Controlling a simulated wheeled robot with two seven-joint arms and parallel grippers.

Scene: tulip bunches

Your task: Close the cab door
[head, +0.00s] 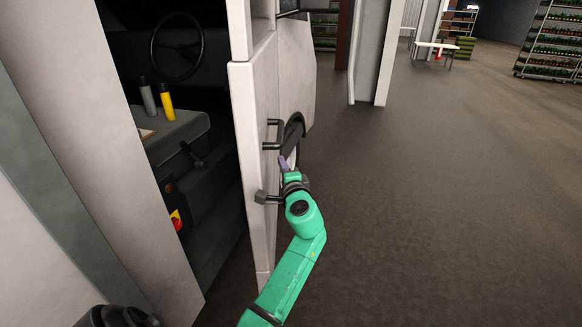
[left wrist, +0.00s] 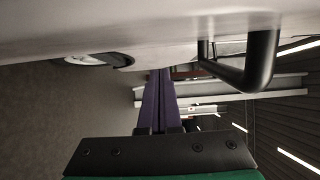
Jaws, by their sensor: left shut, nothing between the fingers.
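The cab door (head: 250,170) is a tall pale panel that stands open, its edge facing me. A gap to its left shows the dark cab interior. A black bar handle (head: 276,134) sits on its outer face, with a dark fitting (head: 266,198) lower down. My left gripper (head: 284,163) is just below the bar handle, on the door's outer side, with nothing held. In the left wrist view its purple fingers (left wrist: 158,100) are together, beside the door's pale surface (left wrist: 120,25). The handle (left wrist: 258,65) is to their right there. I cannot tell whether they touch the door.
Inside the cab are a steering wheel (head: 177,47), a seat, and a grey bottle (head: 148,100) and a yellow bottle (head: 167,101). A pale pillar (head: 377,55) stands behind. Open floor (head: 440,200) lies to the right. Plant racks (head: 553,45) are far back.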

